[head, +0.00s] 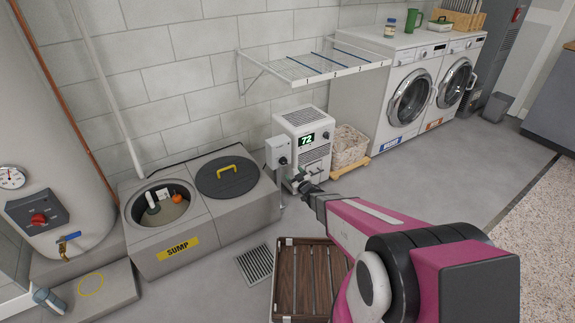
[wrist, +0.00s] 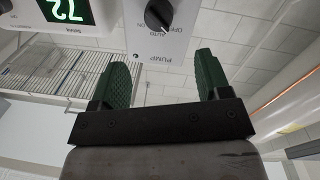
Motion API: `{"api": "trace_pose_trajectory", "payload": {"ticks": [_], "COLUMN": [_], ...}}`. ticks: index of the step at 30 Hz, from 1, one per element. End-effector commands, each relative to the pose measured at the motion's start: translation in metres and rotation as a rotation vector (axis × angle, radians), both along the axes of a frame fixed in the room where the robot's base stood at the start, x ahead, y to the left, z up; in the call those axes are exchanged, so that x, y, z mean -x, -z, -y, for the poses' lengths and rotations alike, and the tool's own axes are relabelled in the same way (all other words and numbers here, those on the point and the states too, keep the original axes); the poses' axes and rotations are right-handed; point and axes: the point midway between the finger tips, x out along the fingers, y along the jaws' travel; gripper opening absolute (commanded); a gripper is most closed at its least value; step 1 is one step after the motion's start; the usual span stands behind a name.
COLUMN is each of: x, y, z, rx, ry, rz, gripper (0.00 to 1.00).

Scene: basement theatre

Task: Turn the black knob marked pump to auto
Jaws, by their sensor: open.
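The black pump knob (wrist: 158,14) is on a pale control box (wrist: 164,45) at the top of the wrist view, which shows the scene upside down. Lettering by it reads PUMP, AUTO and OFF; I cannot tell surely which mark the knob points to. In the head view the grey box (head: 278,152) stands on a post beside the sump, with its knob (head: 283,161) small on the front. My gripper (wrist: 162,75) is open and empty. Its green fingers are apart, with the box face showing between them and the knob beyond the tips. In the head view my gripper (head: 299,179) is just below and right of the box.
A white dehumidifier (head: 303,143) showing 72 stands close right of the box. The sump (head: 178,250) with its black lid (head: 228,176) is to the left. A wire rack (head: 310,68) hangs above. A slatted wooden crate (head: 306,282) lies on the floor below my arm.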

Motion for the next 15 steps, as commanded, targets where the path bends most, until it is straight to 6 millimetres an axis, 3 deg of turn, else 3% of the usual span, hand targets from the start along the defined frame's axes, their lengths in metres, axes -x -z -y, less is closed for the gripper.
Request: {"api": "trace_pose_trajectory", "payload": {"ticks": [15], "x": [-0.07], "y": [0.001], "z": [-0.038], "rx": [0.0], "ry": [0.001], "rz": [0.0], "gripper": [0.7]}}
